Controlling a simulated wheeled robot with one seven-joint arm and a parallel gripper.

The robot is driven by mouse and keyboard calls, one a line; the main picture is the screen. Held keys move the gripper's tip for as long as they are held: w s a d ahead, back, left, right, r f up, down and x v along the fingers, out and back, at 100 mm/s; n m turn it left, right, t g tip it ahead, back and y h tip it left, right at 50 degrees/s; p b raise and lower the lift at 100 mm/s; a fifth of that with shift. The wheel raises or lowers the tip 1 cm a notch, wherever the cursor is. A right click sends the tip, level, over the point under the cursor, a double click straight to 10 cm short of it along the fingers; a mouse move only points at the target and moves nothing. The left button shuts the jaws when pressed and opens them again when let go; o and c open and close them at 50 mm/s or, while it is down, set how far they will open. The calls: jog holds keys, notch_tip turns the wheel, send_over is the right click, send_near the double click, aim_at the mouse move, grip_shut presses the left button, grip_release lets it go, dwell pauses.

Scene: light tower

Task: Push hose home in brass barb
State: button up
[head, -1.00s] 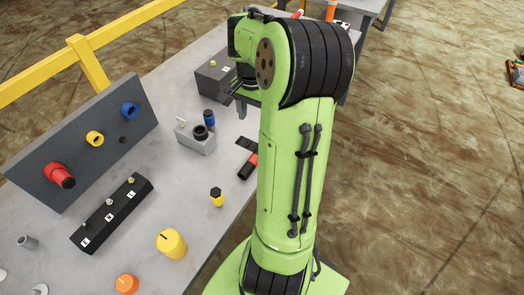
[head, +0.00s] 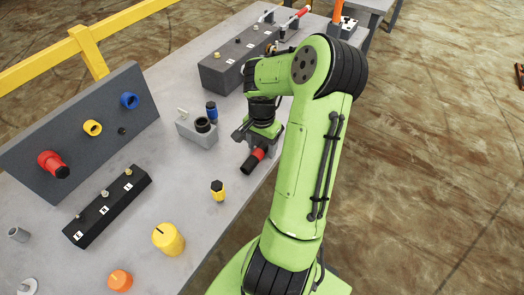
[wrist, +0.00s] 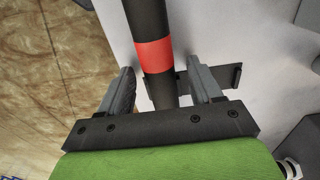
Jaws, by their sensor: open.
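The hose is most likely the black cylinder with a red band (head: 251,163) lying near the table's right edge; it also shows in the wrist view (wrist: 153,55), running up out of the picture. My gripper (head: 258,140) is over its far end. In the wrist view my open gripper (wrist: 166,88) has one finger on each side of the black part below the red band, with a gap on both sides. Small brass-coloured fittings stand on the black labelled block (head: 107,208) and on the long grey box (head: 235,62). I cannot tell which is the barb.
A grey panel (head: 75,165) with red, yellow and blue round parts stands at left. A grey holder (head: 192,130), a small yellow part (head: 217,190), a yellow knob (head: 168,240) and an orange knob (head: 119,280) are on the table. A dark bracket (wrist: 228,77) lies by the hose.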

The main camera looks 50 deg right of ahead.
jog(key=shift+r, duration=0.15)
grip_shut()
